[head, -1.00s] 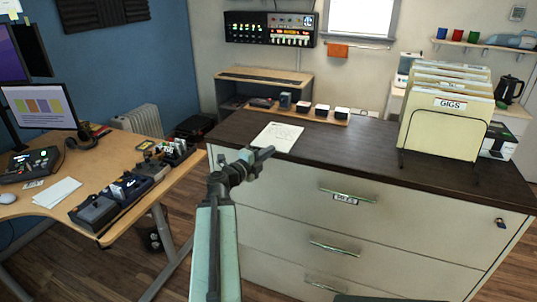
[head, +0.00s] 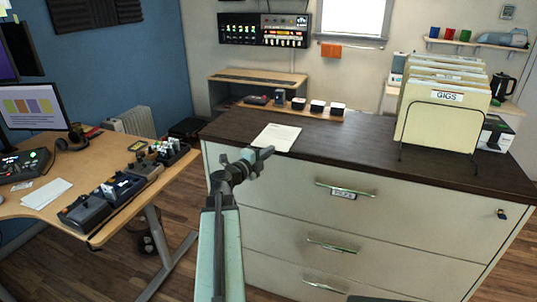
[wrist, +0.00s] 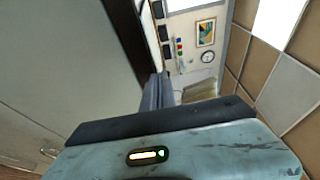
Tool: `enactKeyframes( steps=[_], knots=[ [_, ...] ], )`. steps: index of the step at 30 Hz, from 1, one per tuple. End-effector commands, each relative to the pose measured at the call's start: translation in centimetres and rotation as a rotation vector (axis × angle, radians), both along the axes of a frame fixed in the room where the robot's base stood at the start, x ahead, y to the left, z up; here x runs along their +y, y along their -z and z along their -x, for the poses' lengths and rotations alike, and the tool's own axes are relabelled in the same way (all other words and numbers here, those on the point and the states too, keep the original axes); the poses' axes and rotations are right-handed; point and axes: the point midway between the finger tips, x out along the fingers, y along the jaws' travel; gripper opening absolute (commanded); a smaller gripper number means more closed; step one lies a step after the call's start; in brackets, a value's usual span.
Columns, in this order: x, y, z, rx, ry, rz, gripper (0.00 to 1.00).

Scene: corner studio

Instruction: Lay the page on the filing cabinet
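The page (head: 277,137) is a white sheet with faint print, over the dark top of the filing cabinet (head: 350,152) near its back left end. My gripper (head: 267,152) is at the page's near edge and looks shut on it. I cannot tell whether the page touches the top or hangs just above it. The wrist view shows my gripper's grey fingers (wrist: 158,93) close together; the grip itself is not clear there. The cabinet has pale drawers with metal handles.
A rack of folders (head: 440,115) marked GIGS stands on the cabinet's right part. A wooden board with small boxes (head: 297,104) is behind the page. A desk (head: 110,175) with equipment stands at left. The cabinet top between page and rack is clear.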

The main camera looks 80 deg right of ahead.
Motion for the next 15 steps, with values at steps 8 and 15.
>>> enactKeyframes(
  steps=[8,15],
  knots=[
    [-0.74,0.15,-0.24,0.0,-0.004,0.0,0.0],
    [-0.71,0.14,-0.24,0.0,-0.005,0.0,0.2]
  ],
)
